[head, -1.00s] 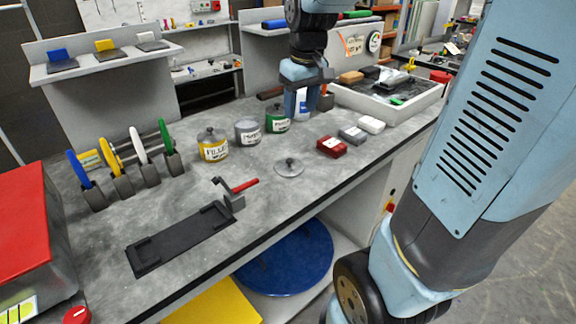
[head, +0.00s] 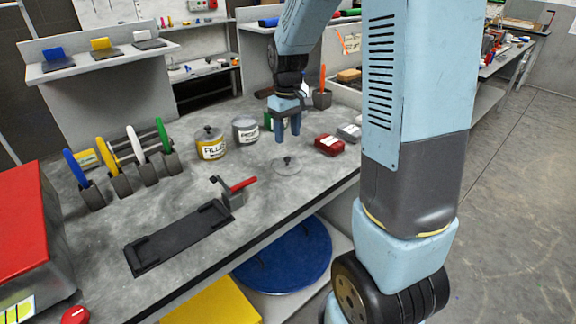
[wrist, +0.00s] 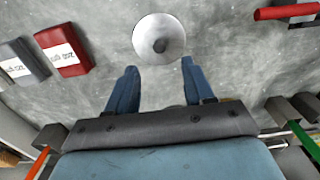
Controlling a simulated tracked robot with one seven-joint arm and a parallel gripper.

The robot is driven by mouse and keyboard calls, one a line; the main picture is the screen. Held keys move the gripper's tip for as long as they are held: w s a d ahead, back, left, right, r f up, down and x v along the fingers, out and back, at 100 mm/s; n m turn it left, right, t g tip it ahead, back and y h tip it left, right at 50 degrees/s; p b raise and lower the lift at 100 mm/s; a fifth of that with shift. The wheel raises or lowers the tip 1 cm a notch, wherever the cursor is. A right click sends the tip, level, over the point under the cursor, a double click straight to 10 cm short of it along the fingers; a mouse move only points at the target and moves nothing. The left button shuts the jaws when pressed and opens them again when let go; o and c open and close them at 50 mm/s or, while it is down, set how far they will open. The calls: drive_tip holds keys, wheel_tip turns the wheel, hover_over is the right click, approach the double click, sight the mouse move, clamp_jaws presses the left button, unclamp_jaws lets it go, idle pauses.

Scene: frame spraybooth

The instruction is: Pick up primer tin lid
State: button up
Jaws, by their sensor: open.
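The primer tin lid (head: 291,168) is a flat pale grey disc with a dark centre knob, lying on the grey bench. It also shows at the top middle of the wrist view (wrist: 147,30). My gripper (head: 288,137) is open and empty above the bench, behind the lid in the head view. In the wrist view its two fingers (wrist: 158,66) point toward the lid, with the disc just beyond the tips. The grey primer tin (head: 246,131) stands left of my gripper. The yellow filler tin (head: 211,143) is further left. My gripper partly hides a green tin (head: 268,122).
A red block (head: 329,145) and a grey block (head: 349,133) lie right of the lid. The bench around the lid is clear.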

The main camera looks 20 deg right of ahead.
sight(287, 157)
drive_tip(key=shift+w+f, duration=0.15)
drive_tip(key=shift+f, duration=2)
drive_tip(key=shift+w+f, duration=0.1)
drive_tip(key=shift+f, duration=2)
clamp_jaws()
